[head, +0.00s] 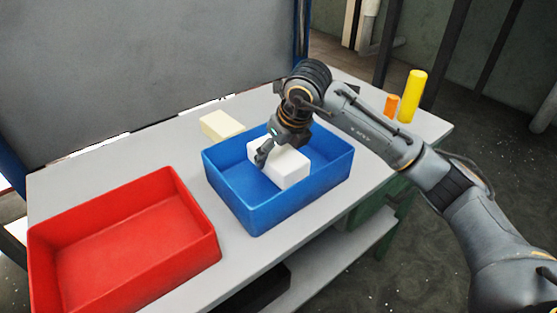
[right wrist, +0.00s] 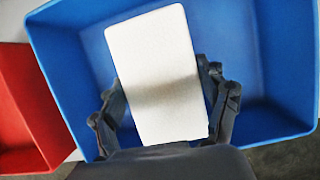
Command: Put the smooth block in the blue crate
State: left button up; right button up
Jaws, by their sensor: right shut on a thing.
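A white block (head: 281,167) is in my right gripper (head: 262,154), which is shut on it over the blue crate (head: 270,213). In the right wrist view the white block (right wrist: 155,70) lies between the two fingers (right wrist: 165,105), with the blue crate (right wrist: 262,65) around it. I cannot tell whether the block touches the crate floor. A cream block (head: 222,124) lies on the table behind the crate. My left gripper is not in view.
A red crate (head: 120,245) stands empty at the left of the table (head: 240,258); its side also shows in the right wrist view (right wrist: 25,115). A yellow cylinder (head: 412,96) and a shorter orange cylinder (head: 391,106) stand at the far right. A grey panel (head: 150,65) rises behind the table.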

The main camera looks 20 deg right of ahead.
jog(key=shift+w+d+f, duration=0.25)
jog(key=shift+w+f, duration=0.1)
jog(key=shift+f, duration=0.15)
jog(key=f, duration=0.1)
jog(key=f+p, duration=0.1)
jog(key=f, duration=0.1)
jog(key=shift+w+d+f, duration=0.1)
jog(key=shift+w+d, duration=0.05)
jog(key=shift+w, duration=0.15)
jog(key=shift+f, duration=0.25)
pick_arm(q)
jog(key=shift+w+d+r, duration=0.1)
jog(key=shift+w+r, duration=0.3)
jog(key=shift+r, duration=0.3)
pick_arm(e)
jog(key=o, duration=1)
jog(key=shift+f, duration=0.1)
jog(key=shift+o, duration=0.2)
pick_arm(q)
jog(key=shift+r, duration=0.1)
pick_arm(e)
jog(key=b+v, duration=0.1)
jog(key=v, duration=1.1)
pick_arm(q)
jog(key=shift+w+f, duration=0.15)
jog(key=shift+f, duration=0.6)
